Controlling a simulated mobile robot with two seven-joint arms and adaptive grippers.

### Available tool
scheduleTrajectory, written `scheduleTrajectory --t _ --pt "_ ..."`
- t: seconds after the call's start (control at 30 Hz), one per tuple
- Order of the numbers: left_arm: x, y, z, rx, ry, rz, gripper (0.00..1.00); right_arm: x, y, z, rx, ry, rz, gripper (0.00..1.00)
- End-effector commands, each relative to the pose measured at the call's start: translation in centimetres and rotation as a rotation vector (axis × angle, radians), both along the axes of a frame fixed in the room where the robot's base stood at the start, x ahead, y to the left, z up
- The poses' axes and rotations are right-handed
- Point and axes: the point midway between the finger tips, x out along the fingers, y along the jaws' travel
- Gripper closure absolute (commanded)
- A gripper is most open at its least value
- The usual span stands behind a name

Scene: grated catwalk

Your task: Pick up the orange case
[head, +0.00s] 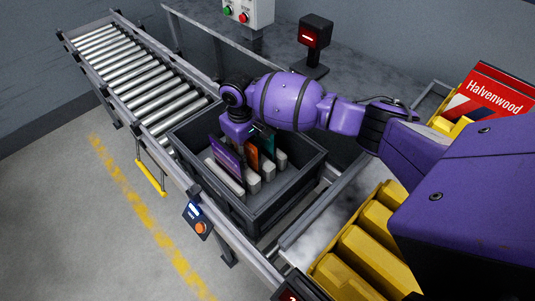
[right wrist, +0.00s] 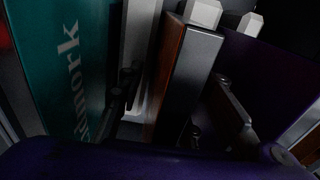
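The orange case (head: 252,154) stands upright in a dark grey tote (head: 250,212), between a purple case (head: 225,162) and a teal case (head: 266,143). My right gripper (right wrist: 178,108) points down into the tote. In the right wrist view, the orange case (right wrist: 186,78) shows its dark edge and a strip of orange-brown side between the two fingers. The fingers are apart, one on each side, with gaps visible. In the head view, my right wrist hides the fingertips and part of the case. My left gripper is out of view.
Pale dividers (head: 254,184) stand between the cases. In the right wrist view, the teal case (right wrist: 60,65) is left and the purple case (right wrist: 262,78) right. A roller conveyor (head: 130,70) runs behind the tote.

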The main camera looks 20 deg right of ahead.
Motion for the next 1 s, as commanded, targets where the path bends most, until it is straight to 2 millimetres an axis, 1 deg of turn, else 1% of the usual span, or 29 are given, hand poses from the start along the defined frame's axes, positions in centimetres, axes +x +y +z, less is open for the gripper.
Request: scheduleTrajectory --t 0.1,0.27,0.37,0.53,0.87,0.93,1.0 --pt "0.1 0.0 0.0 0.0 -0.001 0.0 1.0 0.2 0.1 -0.3 0.001 -0.005 0.001 0.67" --pt "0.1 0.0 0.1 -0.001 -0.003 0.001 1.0 0.2 0.1 -0.2 0.0 -0.006 0.001 0.67" --pt "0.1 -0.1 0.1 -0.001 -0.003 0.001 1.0 0.2 0.1 -0.2 0.0 -0.006 0.001 0.78" --pt "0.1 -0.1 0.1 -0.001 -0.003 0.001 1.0 0.2 0.1 -0.2 0.0 -0.006 0.001 1.0" --pt "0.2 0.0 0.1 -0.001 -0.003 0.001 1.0 0.3 0.1 -0.1 0.001 -0.007 0.001 1.0" --pt "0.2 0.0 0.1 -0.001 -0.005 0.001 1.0 0.3 0.1 0.2 0.001 -0.007 0.001 1.0" --pt "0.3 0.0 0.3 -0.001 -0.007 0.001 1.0 0.3 0.1 0.9 0.001 -0.009 0.002 1.0"
